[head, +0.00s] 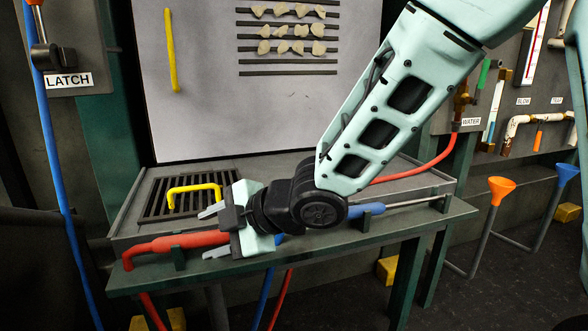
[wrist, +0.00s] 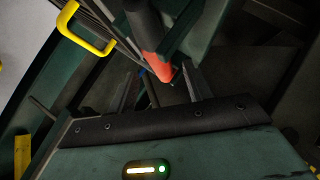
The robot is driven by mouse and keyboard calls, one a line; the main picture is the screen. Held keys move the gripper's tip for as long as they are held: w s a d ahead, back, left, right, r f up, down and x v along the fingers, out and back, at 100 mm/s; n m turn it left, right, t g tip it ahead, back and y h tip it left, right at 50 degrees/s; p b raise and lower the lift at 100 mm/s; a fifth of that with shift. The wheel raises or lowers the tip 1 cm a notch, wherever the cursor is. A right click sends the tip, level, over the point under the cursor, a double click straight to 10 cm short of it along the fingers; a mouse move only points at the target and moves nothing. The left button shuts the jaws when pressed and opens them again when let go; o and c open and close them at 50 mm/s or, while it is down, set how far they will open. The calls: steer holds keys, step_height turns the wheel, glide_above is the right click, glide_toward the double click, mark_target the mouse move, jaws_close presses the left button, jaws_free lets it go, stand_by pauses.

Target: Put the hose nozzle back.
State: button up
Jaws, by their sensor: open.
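A red hose nozzle (head: 185,241) lies lengthwise on the front ledge of the bench in the head view, its bent end at the left. My gripper (head: 203,234) is open, pointing left, with one finger on each side of the red nozzle's right part. In the wrist view, a red piece with a dark cylinder (wrist: 162,68) shows between the fingers of my gripper (wrist: 163,88). I cannot tell whether the fingers touch it. A blue wand with a thin metal tip (head: 370,209) lies on the ledge to the right, partly hidden by my wrist.
The green ledge (head: 420,222) has small upright brackets. Behind it are a dark grate (head: 160,205) and a yellow handle (head: 195,189), also in the wrist view (wrist: 88,38). A red hose (head: 415,173) runs to the WATER valve. Orange (head: 501,188) and blue funnels (head: 567,173) stand at right.

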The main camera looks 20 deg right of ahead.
steer(key=v, duration=1.5)
steer(key=shift+b, duration=0.4)
steer(key=shift+s+d+r, duration=0.1)
steer(key=shift+d+r, duration=0.05)
steer(key=shift+d, duration=0.05)
